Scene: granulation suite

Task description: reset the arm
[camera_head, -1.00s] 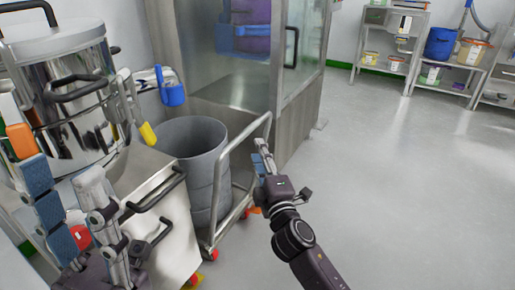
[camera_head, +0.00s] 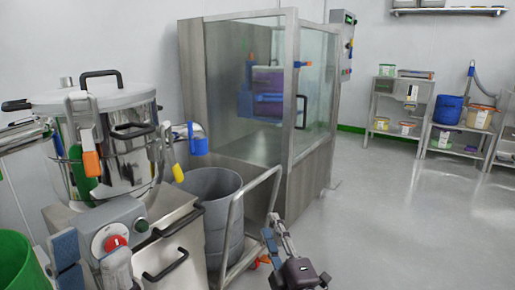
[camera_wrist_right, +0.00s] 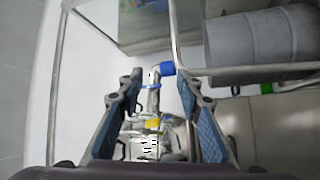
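My left gripper (camera_head: 92,255) shows at the bottom left of the head view, its blue-padded finger and grey finger apart with nothing seen between them. It is in front of the steel machine with a red button (camera_head: 115,243). My right gripper (camera_head: 275,232) is at the bottom centre of the head view, beside the trolley frame. In the right wrist view its two blue-padded fingers (camera_wrist_right: 162,82) stand wide apart, with nothing held between them.
A lidded steel vessel (camera_head: 125,180) stands at the left, with a green bin (camera_head: 18,262) below it. A grey bin (camera_head: 208,188) is by the trolley rail (camera_head: 237,222) and a glass-sided cabinet (camera_head: 190,80). Shelves (camera_head: 425,90) stand far right. The right floor is clear.

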